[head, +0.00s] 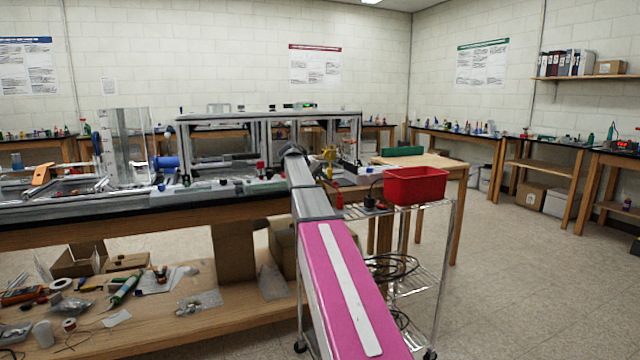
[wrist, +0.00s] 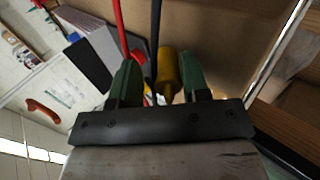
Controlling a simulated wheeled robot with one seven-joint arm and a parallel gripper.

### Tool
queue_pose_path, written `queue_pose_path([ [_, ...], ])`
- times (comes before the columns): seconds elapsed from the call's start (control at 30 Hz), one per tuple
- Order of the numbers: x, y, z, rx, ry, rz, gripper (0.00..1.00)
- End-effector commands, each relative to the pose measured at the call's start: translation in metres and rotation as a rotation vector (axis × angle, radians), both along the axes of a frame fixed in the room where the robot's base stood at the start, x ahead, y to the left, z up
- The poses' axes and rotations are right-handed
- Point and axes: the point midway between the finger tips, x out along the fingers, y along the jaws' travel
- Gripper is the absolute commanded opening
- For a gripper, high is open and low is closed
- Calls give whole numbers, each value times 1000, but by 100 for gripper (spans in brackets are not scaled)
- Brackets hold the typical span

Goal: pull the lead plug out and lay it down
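My gripper (wrist: 160,62) shows in the wrist view as two green fingers standing well apart. A yellow rounded piece (wrist: 168,72) lies between them, closer to the right finger, with a gap to the left one. I cannot tell for sure whether it is the lead plug. Small red and white bits show low between the fingers, partly hidden. In the head view my own arm hides the gripper's fingers; a yellow upright piece (head: 329,157) stands just right of the arm's far end.
An aluminium extrusion frame (head: 270,117) stands on the long bench at the left. A red bin (head: 415,186) sits on a wire cart (head: 440,235) right of my arm. A wooden table (head: 425,160) stands behind it. The floor at the right is clear.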

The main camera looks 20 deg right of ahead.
Motion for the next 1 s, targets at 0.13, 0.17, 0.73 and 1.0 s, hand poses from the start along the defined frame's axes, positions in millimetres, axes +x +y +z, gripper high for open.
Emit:
queue_pose_path([
  [0.13,-1,3,-5,14,3,1,55],
  [0.17,-1,3,-5,14,3,1,55],
  [0.73,-2,41,36,8,1,4,55],
  [1.0,-2,69,67,4,0,1,55],
])
